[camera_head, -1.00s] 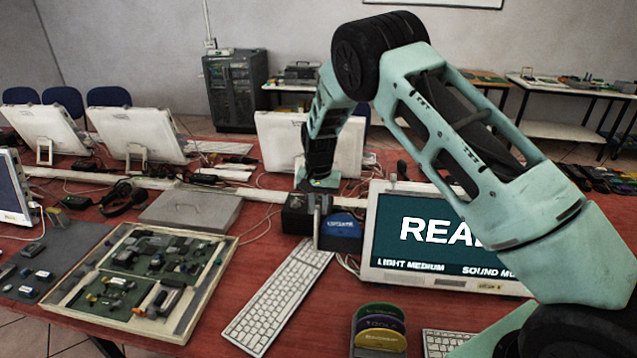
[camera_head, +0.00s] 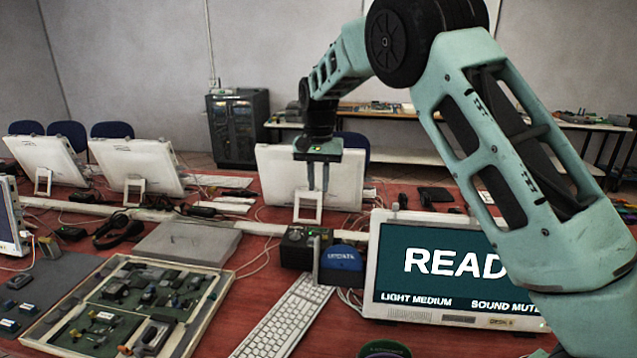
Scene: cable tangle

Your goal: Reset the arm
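My gripper (camera_head: 318,190) hangs from my pale green arm near the picture's middle, pointing down. Its two thin fingers are a little apart with nothing seen between them. It is in front of the back of a white monitor (camera_head: 272,176) and above a small black box (camera_head: 296,249). A blue cartridge-like piece marked "UPDATA" (camera_head: 341,258) stands beside the box, below the gripper and apart from it.
A monitor reading "READ" (camera_head: 440,262) stands at the right, partly behind my arm. A keyboard (camera_head: 285,318), a grey flat case (camera_head: 187,242) and a tray of circuit boards (camera_head: 218,292) lie on the red table. Cables run behind them. Space above the table is open.

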